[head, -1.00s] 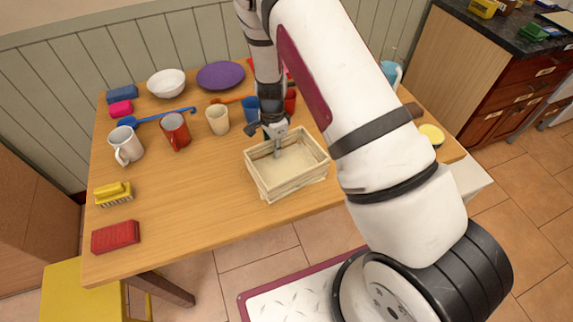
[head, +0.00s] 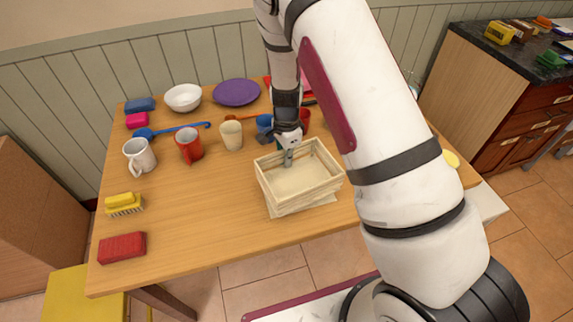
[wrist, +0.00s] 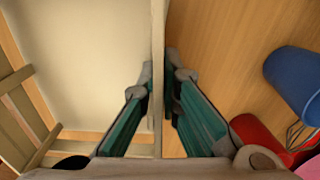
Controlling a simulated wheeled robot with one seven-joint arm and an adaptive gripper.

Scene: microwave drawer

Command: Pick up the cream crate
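The cream crate (head: 318,188) is an open, empty slatted box near the front middle of the table. My gripper (head: 287,157) reaches down from above to its far wall. In the wrist view, the fingers of my gripper (wrist: 158,80) are on either side of the crate's thin wall (wrist: 158,30), close against it, one inside and one outside. The gripper looks shut on that wall. The crate's pale floor (wrist: 85,60) shows at left in the wrist view. The crate looks level, and I cannot tell whether it is clear of the table.
A beige cup (head: 231,135), red mug (head: 189,144) and white mug (head: 139,157) stand to the left on the table (head: 205,220). The front left-middle of the table is clear.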

